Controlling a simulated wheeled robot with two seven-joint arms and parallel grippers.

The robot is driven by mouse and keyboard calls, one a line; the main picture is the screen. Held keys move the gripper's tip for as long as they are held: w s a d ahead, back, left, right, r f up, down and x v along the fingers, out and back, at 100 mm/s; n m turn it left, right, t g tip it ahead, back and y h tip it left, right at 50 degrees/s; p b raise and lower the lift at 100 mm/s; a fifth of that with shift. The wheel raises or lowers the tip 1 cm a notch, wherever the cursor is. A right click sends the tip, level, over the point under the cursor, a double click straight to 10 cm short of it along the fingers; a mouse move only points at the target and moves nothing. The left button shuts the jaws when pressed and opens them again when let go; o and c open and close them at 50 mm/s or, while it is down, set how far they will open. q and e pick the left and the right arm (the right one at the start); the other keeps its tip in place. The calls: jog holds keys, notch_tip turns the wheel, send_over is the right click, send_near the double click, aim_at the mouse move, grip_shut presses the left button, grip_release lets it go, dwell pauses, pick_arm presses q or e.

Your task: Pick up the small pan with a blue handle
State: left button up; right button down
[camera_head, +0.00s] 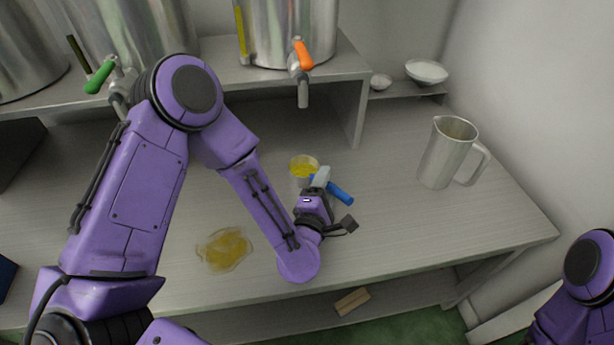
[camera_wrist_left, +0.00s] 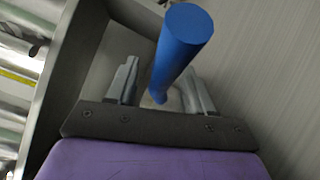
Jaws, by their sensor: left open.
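The small pan (camera_head: 303,165) stands on the grey bench below the orange-handled tap, with yellow liquid in it. Its blue handle (camera_head: 340,194) points to the lower right, partly covered by my left gripper (camera_head: 320,178). In the left wrist view the blue handle (camera_wrist_left: 183,45) rises large between the two fingers of my left gripper (camera_wrist_left: 163,78), which are apart. I cannot tell whether either finger touches it. The pan's body is mostly hidden there. My right gripper is out of view.
A steel jug (camera_head: 444,155) stands at the right of the bench. A yellow puddle (camera_head: 224,250) lies near the front edge. Steel tanks (camera_head: 290,30) with an orange tap (camera_head: 303,58) and a green tap (camera_head: 101,76) stand on the raised shelf. White bowls (camera_head: 427,72) sit at the back.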

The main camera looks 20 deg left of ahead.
pick_arm(q)
grip_shut()
jog(key=shift+r, duration=0.1)
